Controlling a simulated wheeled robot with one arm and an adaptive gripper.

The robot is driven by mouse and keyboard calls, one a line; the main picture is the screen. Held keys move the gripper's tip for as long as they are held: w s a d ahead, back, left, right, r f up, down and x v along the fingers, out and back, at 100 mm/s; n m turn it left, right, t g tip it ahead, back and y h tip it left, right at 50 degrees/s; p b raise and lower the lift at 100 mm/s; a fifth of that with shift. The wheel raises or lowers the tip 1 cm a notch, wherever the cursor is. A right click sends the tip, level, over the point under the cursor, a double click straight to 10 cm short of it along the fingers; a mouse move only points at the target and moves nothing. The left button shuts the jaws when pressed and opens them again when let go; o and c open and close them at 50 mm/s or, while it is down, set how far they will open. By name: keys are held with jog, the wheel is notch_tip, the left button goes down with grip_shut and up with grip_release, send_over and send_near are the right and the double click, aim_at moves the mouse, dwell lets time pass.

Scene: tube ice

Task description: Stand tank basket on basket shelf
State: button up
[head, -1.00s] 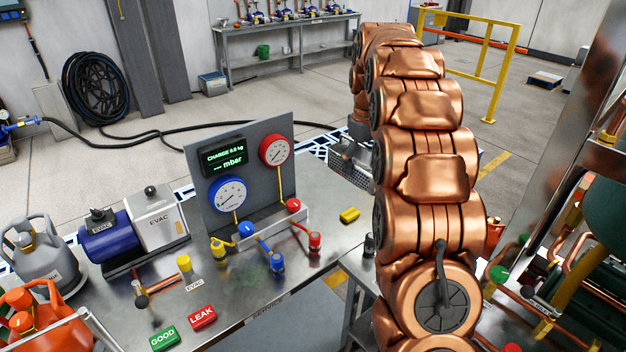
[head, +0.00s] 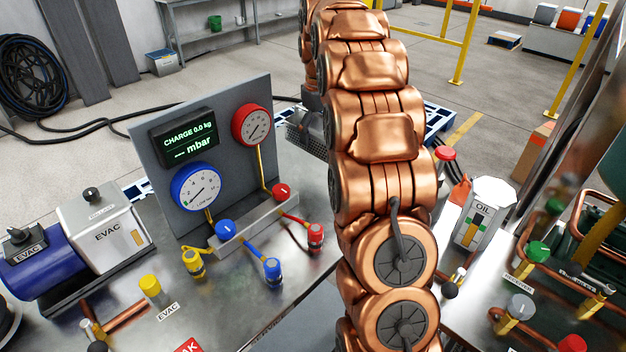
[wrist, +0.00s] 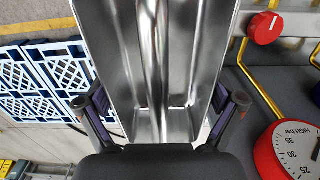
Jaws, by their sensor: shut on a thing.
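The tank basket (wrist: 180,60) is a shiny metal trough with a ridge along its middle, filling the centre of the wrist view. My gripper (wrist: 165,108) has one finger at each side of it and is shut on it. In the head view, a perforated metal part of the basket (head: 304,133) shows just left of my arm, beyond the gauge panel. My arm hides the rest of it and most of my gripper there. I cannot make out the basket shelf with certainty in either view.
The gauge panel (head: 215,150) with a red and a blue gauge stands left of my arm; its red gauge (wrist: 295,150) is close to the basket. A vacuum pump (head: 85,245) is at left. An oil can (head: 484,212) and copper piping are at right. A yellow rail (head: 455,45) stands behind.

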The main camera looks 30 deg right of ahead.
jog(key=shift+w+f, duration=0.1)
jog(key=shift+f, duration=0.25)
jog(key=shift+f+p, duration=1.3)
jog(key=shift+f, duration=3.55)
jog(key=shift+f, duration=0.15)
jog(key=o, duration=1)
jog(key=shift+o, duration=0.2)
notch_tip(320, 180, up, 11)
jog(key=shift+w+f+b, duration=0.1)
jog(key=shift+b, duration=1.1)
jog(key=shift+r, duration=0.75)
